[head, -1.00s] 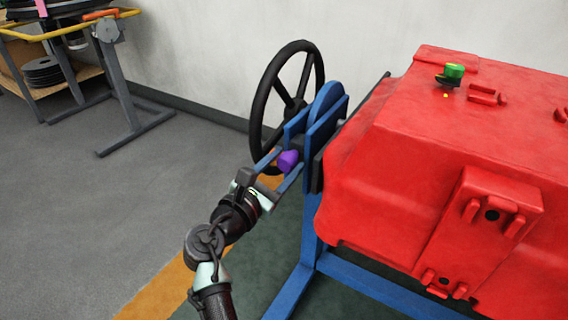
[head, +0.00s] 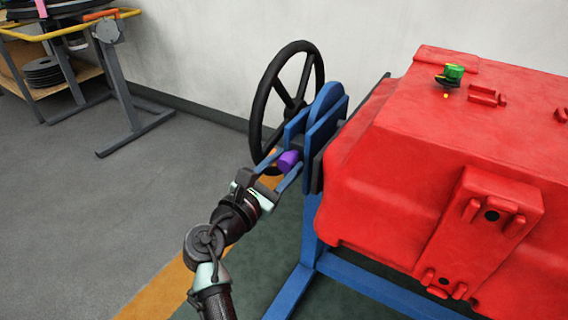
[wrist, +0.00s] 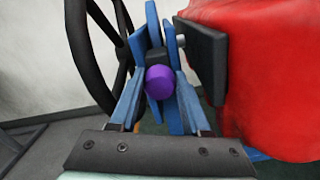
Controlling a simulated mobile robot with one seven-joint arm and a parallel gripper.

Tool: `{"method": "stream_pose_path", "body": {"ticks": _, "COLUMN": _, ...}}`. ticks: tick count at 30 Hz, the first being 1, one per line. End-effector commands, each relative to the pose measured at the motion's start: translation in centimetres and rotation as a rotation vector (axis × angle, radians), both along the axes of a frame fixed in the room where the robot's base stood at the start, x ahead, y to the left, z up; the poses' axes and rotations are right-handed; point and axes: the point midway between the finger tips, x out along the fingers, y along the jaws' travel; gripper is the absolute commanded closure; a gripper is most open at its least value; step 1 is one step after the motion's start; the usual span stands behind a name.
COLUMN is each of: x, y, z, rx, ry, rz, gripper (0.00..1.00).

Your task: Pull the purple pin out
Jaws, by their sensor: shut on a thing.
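The purple pin (head: 288,161) shows its rounded head beside the blue bracket (head: 325,115) at the left end of the red tank. In the wrist view the purple pin (wrist: 159,82) is in the middle, with a dark block behind it. My gripper (head: 285,163) reaches it from the lower left. Its two blue fingers lie on either side of the pin's head and are shut on it; they also flank it in the wrist view (wrist: 160,88). The pin's shaft is hidden, so I cannot tell how deep it sits.
A black handwheel (head: 285,95) stands just behind and left of the pin. The red tank (head: 430,150) fills the right, with a green-topped knob (head: 453,73) on it. A blue frame (head: 375,287) runs low. Grey floor (head: 150,205) is clear at left.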

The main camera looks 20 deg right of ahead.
Motion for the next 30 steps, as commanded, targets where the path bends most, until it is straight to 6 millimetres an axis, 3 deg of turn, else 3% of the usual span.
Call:
{"method": "stream_pose_path", "body": {"ticks": 15, "x": 0.0, "y": 0.1, "z": 0.0, "rx": 0.0, "ry": 0.001, "rz": 0.0, "gripper": 1.0}}
{"method": "stream_pose_path", "body": {"ticks": 24, "x": -2.2, "y": 2.9, "z": 0.3, "rx": 0.0, "ry": 0.005, "rz": 0.002, "gripper": 1.0}}
{"method": "stream_pose_path", "body": {"ticks": 30, "x": -2.8, "y": 3.6, "z": -0.1, "rx": 0.0, "ry": 0.002, "rz": 0.0, "gripper": 1.0}}
